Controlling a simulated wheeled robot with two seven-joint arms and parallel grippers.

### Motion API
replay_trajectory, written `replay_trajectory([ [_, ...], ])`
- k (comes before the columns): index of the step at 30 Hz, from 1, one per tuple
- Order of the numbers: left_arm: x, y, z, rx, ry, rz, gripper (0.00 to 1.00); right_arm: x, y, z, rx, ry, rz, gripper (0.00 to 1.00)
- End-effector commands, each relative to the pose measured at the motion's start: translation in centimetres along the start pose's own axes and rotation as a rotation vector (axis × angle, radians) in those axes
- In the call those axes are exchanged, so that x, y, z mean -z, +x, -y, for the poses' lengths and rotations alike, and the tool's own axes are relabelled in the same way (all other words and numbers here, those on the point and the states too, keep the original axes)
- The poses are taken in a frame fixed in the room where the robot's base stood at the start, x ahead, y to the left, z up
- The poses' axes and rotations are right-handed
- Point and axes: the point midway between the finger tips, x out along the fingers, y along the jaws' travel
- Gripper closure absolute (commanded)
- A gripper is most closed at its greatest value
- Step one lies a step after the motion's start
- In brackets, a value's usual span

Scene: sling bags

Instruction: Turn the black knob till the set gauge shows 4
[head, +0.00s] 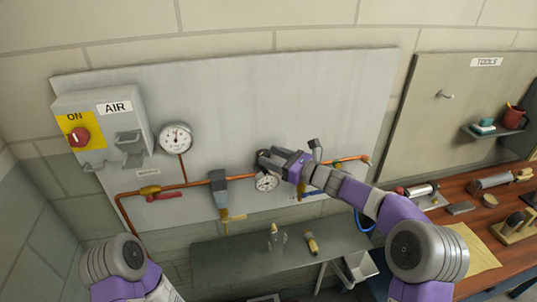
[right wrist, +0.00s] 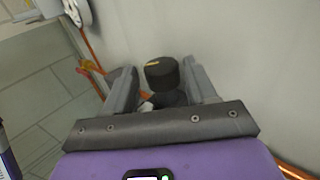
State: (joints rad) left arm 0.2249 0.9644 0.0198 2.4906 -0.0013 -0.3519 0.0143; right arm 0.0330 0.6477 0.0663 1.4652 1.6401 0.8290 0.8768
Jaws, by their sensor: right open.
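The black knob (right wrist: 162,75), with a small yellow mark on its top edge, shows in the right wrist view between the two fingers of my right gripper (right wrist: 160,82). The fingers stand apart on either side of it, with a gap visible. In the head view my right gripper (head: 265,158) is at the pipe on the grey panel and hides the knob. The small white set gauge (head: 266,183) is just below the gripper; its reading is too small to tell. My left arm shows at the lower left, but its gripper is out of view.
A larger gauge (head: 176,137) and an AIR box (head: 105,128) with a red switch are on the panel's left. A copper pipe (head: 195,184) with a grey filter (head: 219,182) runs across. A shelf (head: 225,262) stands below, a wooden bench (head: 480,222) at right.

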Motion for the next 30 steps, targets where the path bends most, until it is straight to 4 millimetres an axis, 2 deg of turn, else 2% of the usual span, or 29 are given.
replay_trajectory([
  [3, 0.0, -0.2, -0.1, 0.000, 0.000, 0.000, 0.31, 0.0, 1.4, 0.0, 0.000, 0.000, -0.001, 0.44],
  [6, 0.0, -0.2, -0.1, 0.000, 0.000, 0.000, 0.31, 0.1, 1.9, 0.1, 0.001, 0.000, -0.001, 0.44],
  [14, 0.0, -0.2, -0.1, 0.000, 0.000, 0.000, 0.31, 0.1, 2.0, 0.0, 0.002, 0.000, -0.002, 0.44],
  [22, 0.0, -0.2, -0.1, 0.000, 0.000, 0.000, 0.31, 0.1, 1.9, 0.1, 0.002, -0.001, -0.002, 0.84],
  [30, 0.0, 0.4, 0.1, 0.000, 0.000, 0.000, 0.31, 0.2, 1.9, 0.0, 0.015, -0.003, -0.001, 0.85],
])
